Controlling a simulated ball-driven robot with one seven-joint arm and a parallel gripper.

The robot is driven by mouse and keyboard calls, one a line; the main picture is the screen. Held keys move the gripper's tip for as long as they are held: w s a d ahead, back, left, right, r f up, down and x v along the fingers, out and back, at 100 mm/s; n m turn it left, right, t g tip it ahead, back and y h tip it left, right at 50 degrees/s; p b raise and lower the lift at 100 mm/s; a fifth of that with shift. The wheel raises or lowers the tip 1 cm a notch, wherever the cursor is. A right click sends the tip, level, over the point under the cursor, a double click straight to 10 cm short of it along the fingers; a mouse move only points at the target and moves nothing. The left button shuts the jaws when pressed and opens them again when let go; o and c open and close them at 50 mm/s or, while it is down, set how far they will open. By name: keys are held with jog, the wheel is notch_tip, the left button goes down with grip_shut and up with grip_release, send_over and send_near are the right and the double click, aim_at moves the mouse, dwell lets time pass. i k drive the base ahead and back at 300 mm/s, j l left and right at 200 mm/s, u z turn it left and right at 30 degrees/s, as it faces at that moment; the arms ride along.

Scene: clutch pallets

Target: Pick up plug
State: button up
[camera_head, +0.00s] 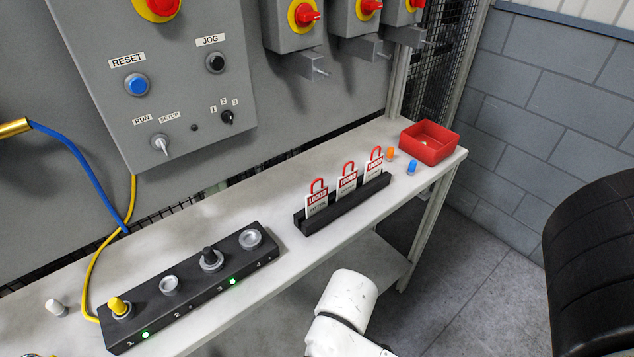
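Several small plugs stand on the shelf. A yellow plug (119,305) sits in the first socket of a black socket block (190,308), and a black plug (209,256) sits in its third socket. The second and fourth sockets hold no plug. A white plug (55,306) stands on the bare shelf at the left. An orange plug (390,154) and a blue plug (411,167) stand near the red bin on the right. A white link of my arm shows at the bottom middle, in front of the shelf. My gripper cannot be seen.
A black rack (345,208) holds three red-and-white lockout tags (347,182). A red bin (428,143) stands at the shelf's right end. A grey control panel (165,75) and blue and yellow cables (93,190) are behind. The shelf (265,195) is bare between block and wall.

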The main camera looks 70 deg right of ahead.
aim_at(411, 168)
jog(key=z, duration=1.6)
